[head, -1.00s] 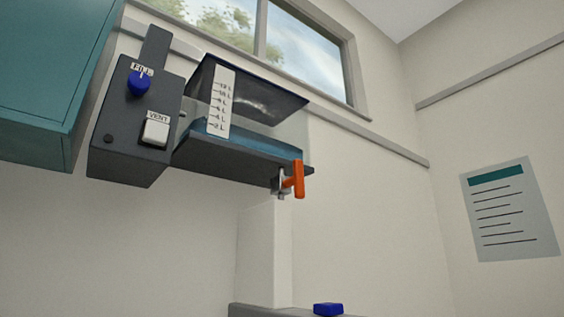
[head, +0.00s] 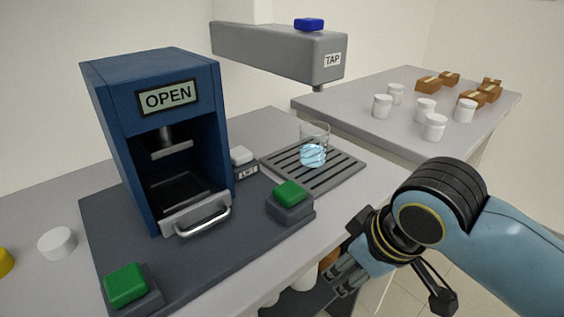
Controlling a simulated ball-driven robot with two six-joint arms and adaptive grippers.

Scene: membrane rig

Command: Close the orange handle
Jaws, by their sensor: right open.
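The orange handle is out of the head view now. A second ago it showed on the tap under a wall-mounted tank with a litre scale. My right gripper (head: 392,289) is at the lower right, in front of the bench edge. It is open, with its fingers spread and nothing seen between them. My left gripper is not in view.
A blue press (head: 151,70) marked OPEN stands on a dark mat with green buttons (head: 288,193). A grey TAP arm (head: 275,53) overhangs a slotted tray (head: 338,178) holding a glass (head: 314,133). White jars (head: 434,127) and brown boxes (head: 428,84) stand on the far bench.

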